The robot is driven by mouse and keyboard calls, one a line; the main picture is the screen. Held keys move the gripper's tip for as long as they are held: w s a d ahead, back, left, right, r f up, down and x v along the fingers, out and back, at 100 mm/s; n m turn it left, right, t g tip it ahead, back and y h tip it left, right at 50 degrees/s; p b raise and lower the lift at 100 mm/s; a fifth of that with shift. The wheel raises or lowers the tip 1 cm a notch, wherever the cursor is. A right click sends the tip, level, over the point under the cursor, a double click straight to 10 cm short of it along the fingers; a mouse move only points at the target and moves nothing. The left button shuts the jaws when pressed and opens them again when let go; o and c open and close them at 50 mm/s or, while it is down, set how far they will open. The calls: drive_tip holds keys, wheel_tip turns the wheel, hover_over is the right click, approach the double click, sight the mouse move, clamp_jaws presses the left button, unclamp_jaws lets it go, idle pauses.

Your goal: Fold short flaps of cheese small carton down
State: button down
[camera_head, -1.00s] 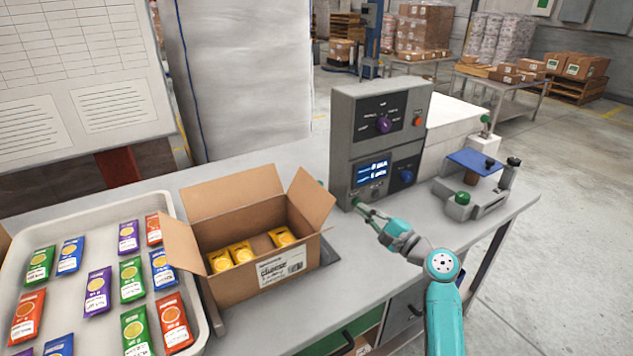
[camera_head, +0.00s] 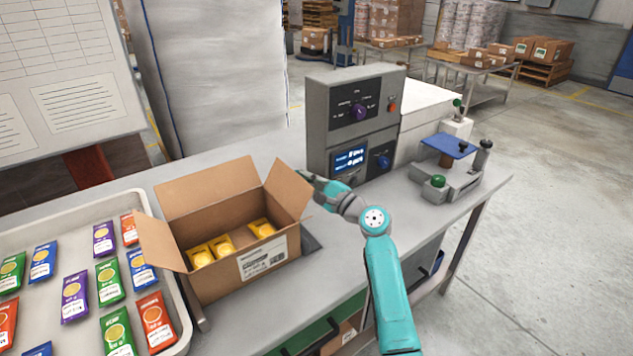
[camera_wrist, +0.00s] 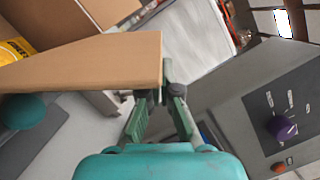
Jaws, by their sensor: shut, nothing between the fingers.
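The small cheese carton (camera_head: 222,277) stands on the bench, with several yellow packets (camera_head: 222,246) inside. Its left short flap (camera_head: 161,241) leans outward and its right short flap (camera_head: 288,187) stands up, tilted outward. The back long flap (camera_head: 205,193) is also up. My gripper (camera_head: 308,178) is shut and empty at the outer right side of the right short flap, its tips partly hidden there. In the wrist view my gripper (camera_wrist: 164,90) is by the end of that flap (camera_wrist: 85,62); I cannot tell whether they touch.
A tray (camera_head: 186,322) of colored packets lies left of the carton. The grey weigher box (camera_head: 333,115) with a display stands close behind my gripper. A small device with a blue plate (camera_head: 450,145) sits further right. Bare bench lies in front of the weigher.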

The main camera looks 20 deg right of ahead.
sight(294, 183)
drive_tip(key=shift+s+a+r, duration=0.2)
drive_tip(key=shift+a+r, duration=0.15)
drive_tip(key=shift+a, duration=0.15)
drive_tip(key=shift+s+a+r+n+g, duration=0.15)
drive_tip(key=shift+a+r+n, duration=0.3)
drive_tip(key=shift+n, duration=0.25)
drive_tip(key=shift+s+a+r+n+g, duration=0.15)
drive_tip(key=shift+a+r+n, duration=0.2)
drive_tip(key=shift+n, duration=0.35)
drive_tip(key=shift+s+a+r+n, duration=0.2)
drive_tip(key=shift+a+r+n, duration=0.1)
drive_tip(key=shift+a+n, duration=0.5)
drive_tip(key=n, duration=0.1)
drive_tip(key=a+n, duration=0.1)
drive_tip(key=s+a+n+g, duration=0.1)
drive_tip(key=shift+a+r+n, duration=0.25)
drive_tip(key=shift+r+n, duration=0.05)
drive_tip(key=shift+r, duration=0.05)
drive_tip(key=shift+s+a, duration=0.1)
drive_tip(key=shift+a, duration=0.5)
